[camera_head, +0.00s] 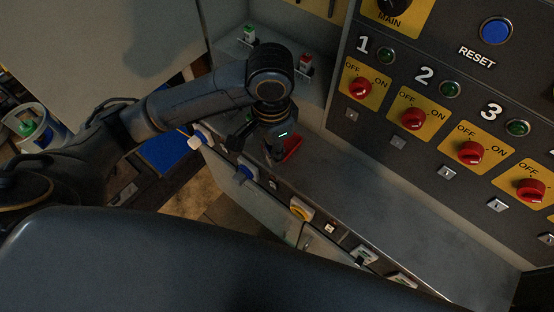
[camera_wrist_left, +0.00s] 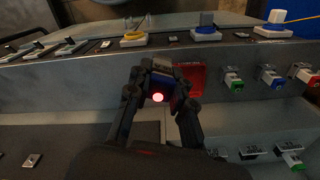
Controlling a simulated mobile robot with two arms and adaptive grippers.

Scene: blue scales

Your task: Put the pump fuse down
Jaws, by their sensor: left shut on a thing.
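A bright pinkish-red spot shows at the block. The fingers hide much of it, and I cannot tell whether it touches the surface. A red square piece (camera_wrist_left: 192,78) is just right of the fingers; red also shows beside the gripper in the head view (camera_head: 292,148). My right gripper is not in view.
The grey ledge (camera_head: 380,208) is clear to the right. The upright panel carries red OFF/ON knobs (camera_head: 412,118) and a blue reset button (camera_head: 495,31). Green (camera_wrist_left: 233,79), blue (camera_wrist_left: 270,77) and red (camera_wrist_left: 304,74) fuse-like pieces sit right of the gripper.

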